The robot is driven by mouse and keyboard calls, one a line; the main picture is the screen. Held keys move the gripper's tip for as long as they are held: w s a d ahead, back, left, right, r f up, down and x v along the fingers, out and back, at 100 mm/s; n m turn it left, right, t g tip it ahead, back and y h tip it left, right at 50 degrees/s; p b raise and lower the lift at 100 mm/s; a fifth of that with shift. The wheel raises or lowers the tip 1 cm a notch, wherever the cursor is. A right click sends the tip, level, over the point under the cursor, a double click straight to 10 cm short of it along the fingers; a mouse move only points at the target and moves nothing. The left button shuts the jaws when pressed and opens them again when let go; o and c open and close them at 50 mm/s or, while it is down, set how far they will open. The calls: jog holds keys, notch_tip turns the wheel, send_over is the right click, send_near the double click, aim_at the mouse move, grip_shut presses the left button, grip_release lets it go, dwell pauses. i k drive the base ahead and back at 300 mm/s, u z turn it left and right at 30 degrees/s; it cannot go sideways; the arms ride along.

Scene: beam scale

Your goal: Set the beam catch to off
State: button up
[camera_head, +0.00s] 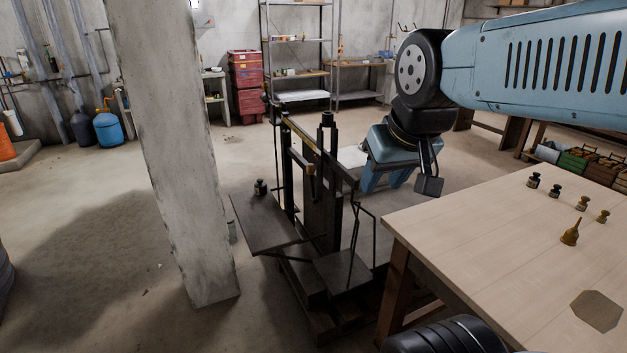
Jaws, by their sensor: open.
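The dark metal beam scale (322,190) stands on the floor left of the table. Its beam (300,130) runs along the top, from the back left to the front right. A small weight (260,187) sits on its left platform (265,222); the lower right platform (342,272) looks bare. A small light brown piece (310,170) shows by the uprights; I cannot tell whether it is the beam catch, or how the catch is set. My gripper (385,186) points down, open and apparently empty, to the right of the beam's near end. Its depth from the scale is unclear.
The wooden table (480,250) at right holds several small weights (556,191), a brass funnel-shaped piece (570,233) and a flat plate (597,310). A concrete pillar (180,150) stands close left of the scale. Shelves and red crates (247,85) are far back.

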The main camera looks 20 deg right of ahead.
aim_at(311, 169)
jog(key=z, duration=0.05)
jog(key=i, duration=0.95)
jog(key=u, duration=0.5)
jog(key=k, duration=1.15)
jog(key=u, duration=0.95)
jog(key=i, duration=1.05)
jog(key=z, duration=0.6)
